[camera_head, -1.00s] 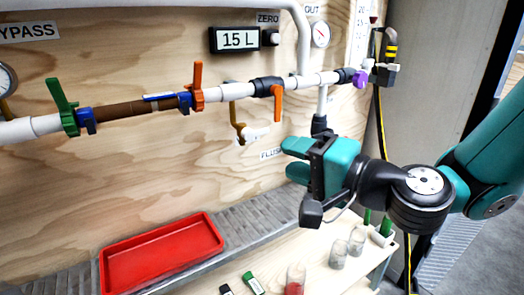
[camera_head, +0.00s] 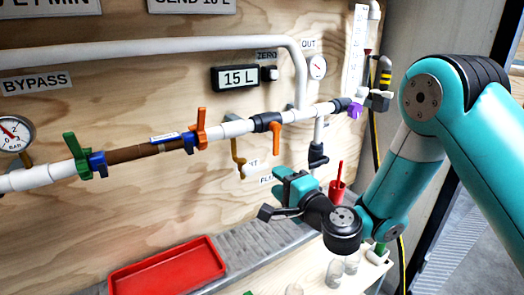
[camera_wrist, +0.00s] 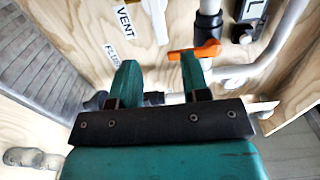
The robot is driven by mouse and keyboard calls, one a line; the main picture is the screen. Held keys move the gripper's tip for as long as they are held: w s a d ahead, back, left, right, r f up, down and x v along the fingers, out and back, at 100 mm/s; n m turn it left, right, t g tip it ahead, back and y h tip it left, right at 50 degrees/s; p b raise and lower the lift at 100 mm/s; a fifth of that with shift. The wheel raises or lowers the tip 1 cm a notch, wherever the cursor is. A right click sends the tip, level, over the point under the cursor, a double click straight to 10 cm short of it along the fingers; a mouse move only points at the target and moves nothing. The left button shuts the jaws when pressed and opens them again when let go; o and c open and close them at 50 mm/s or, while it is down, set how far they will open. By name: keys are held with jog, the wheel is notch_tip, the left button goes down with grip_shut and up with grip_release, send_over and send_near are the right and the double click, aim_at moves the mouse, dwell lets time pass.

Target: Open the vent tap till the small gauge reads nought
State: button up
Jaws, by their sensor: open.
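In the wrist view a white lever (camera_wrist: 156,22) stands beside the VENT label. My gripper (camera_head: 279,181) is open and empty, to the lower right of the tap in the head view. Its teal fingers (camera_wrist: 158,72) are apart in the wrist view, with the white lever beyond them. The small OUT gauge (camera_head: 317,67) is at upper right; its reading is too small to tell. A larger BAR gauge (camera_head: 14,132) is at the left edge.
An orange lever (camera_head: 276,137) hangs close by the tap; in the wrist view it (camera_wrist: 196,50) is near the right fingertip. Green (camera_head: 76,155) and orange (camera_head: 201,128) handles stand on the pipe.

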aim_at(263, 168)
jog(key=p+x, duration=0.4)
jog(key=p, duration=0.1)
jog(key=p+x, duration=0.2)
jog(key=shift+a+r, duration=0.15)
jog(key=shift+r, duration=0.15)
jog(key=shift+w+a+f+p, duration=0.15)
jog(key=shift+w+a+p, duration=0.05)
jog(key=shift+w+p, duration=0.3)
jog(key=shift+w+a+f+p, duration=0.1)
jog(key=shift+w+a+p, duration=0.15)
jog(key=shift+w+p, duration=0.15)
grip_shut()
